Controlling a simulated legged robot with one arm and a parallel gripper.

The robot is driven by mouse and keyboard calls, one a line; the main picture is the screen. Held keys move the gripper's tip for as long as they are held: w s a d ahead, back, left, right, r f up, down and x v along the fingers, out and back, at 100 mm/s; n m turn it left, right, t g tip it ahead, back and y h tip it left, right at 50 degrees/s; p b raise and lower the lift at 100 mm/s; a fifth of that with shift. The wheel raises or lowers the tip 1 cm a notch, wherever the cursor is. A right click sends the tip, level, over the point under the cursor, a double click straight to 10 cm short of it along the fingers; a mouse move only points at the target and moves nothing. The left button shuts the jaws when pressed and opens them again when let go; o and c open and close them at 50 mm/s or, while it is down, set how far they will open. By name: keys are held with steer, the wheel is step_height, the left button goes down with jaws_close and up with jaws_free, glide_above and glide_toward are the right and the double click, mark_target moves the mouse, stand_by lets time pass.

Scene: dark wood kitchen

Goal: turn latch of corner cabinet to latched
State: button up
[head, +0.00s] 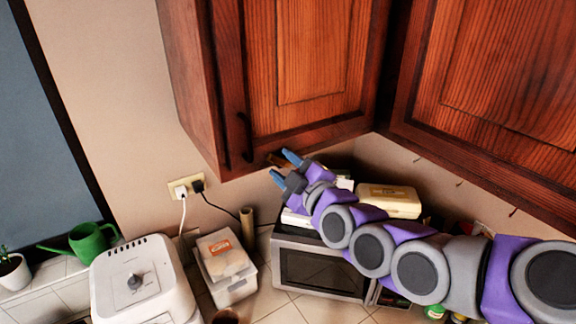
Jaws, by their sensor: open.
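The dark wood wall cabinet (305,50) with a panelled door hangs in the upper middle and meets a second wood cabinet (500,70) at the corner on the right. A dark vertical handle (246,138) is at the door's lower left. My gripper (284,168) reaches in from the right. Its two blue fingertips are apart and near the cabinet's lower edge, right of and below the handle. A small brownish piece (274,160) shows at that edge beside the fingertips. I cannot tell whether it is the latch, how it is turned, or whether the fingers touch it.
Below, a microwave (320,272) stands on the tiled counter, with a cream container (388,200) above it. A white appliance (140,285), a clear bin (228,265) and a green watering can (85,242) stand at left. A wall outlet (185,187) has two cords.

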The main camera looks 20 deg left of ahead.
steer(key=shift+c, duration=0.2)
steer(key=shift+d, duration=0.1)
steer(key=c, duration=0.6)
steer(key=o, duration=0.6)
steer(key=shift+o, duration=0.2)
steer(key=shift+d, duration=0.15)
steer(key=shift+s+d+f+b, duration=0.15)
steer(key=shift+s+d+b, duration=0.15)
steer(key=shift+b, duration=0.3)
steer(key=b+v, duration=1.4)
steer(key=v, duration=0.2)
steer(key=shift+d, duration=0.25)
steer(key=shift+s, duration=0.1)
